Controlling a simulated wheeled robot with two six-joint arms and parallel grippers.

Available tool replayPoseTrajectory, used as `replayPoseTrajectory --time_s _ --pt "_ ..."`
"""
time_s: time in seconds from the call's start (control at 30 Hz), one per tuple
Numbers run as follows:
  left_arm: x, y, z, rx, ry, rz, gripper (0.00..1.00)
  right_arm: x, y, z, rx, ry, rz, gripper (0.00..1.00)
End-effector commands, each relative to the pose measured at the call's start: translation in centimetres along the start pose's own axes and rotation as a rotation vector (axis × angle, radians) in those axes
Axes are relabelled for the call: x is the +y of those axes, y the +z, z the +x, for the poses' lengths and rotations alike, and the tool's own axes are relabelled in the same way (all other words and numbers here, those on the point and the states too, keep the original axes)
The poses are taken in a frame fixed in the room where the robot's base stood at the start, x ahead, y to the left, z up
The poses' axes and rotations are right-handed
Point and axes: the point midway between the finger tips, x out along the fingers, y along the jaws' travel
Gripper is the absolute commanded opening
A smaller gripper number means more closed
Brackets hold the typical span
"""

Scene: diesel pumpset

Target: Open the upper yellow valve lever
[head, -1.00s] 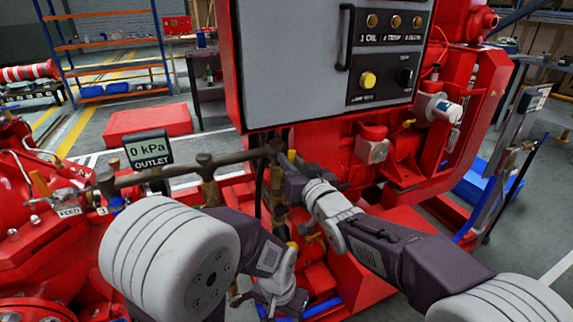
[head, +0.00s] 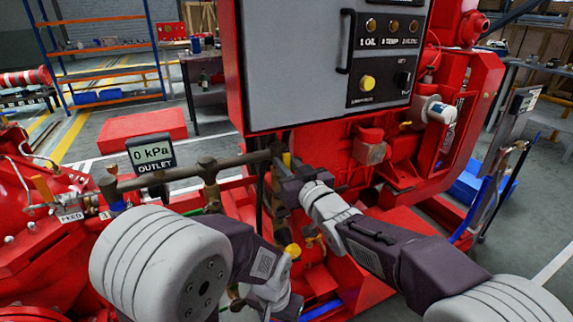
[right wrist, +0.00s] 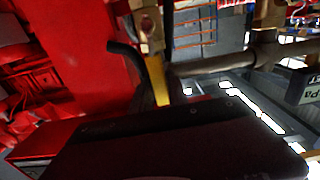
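The upper yellow valve lever (head: 287,160) stands upright near the right end of the brown pipe, just below the grey control box. In the right wrist view the lever (right wrist: 157,80) is an upright yellow bar, its lower end meeting the dark edge of my gripper. My right gripper (head: 283,186) is right at the lever in the head view; its fingertips are hard to make out, and I cannot tell whether it touches or grips the lever. My left gripper (head: 272,298) is low in the head view, below the pipe, its fingers mostly hidden.
The brown pipe (head: 150,181) runs left from the valve, with an outlet display (head: 151,152) reading 0 kPa behind it. The control box (head: 310,75) hangs above. A yellow knob (head: 293,250) sits lower. An orange lever (head: 41,188) stands at far left by the feed label.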

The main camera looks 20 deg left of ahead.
Motion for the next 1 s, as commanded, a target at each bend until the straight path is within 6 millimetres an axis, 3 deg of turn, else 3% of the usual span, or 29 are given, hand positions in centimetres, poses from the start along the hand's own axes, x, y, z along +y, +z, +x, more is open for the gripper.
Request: replayPoseTrajectory --time_s 0.07,0.43,0.8,1.0 --pt "0.0 0.0 0.0 0.0 0.0 0.0 0.54 0.0 0.0 0.0 0.0 -0.001 0.0 0.4" --pt "0.0 0.0 -0.1 0.0 0.0 0.0 0.54 0.0 -0.1 -0.5 -0.001 0.0 0.003 0.4" --pt "0.0 -0.1 -1.1 0.0 0.0 0.0 0.54 0.0 -0.2 -7.0 0.0 0.001 0.003 0.4" --pt "0.0 -0.1 -1.2 0.0 0.0 0.0 0.54 0.0 0.0 -9.0 0.0 0.0 0.002 0.4"
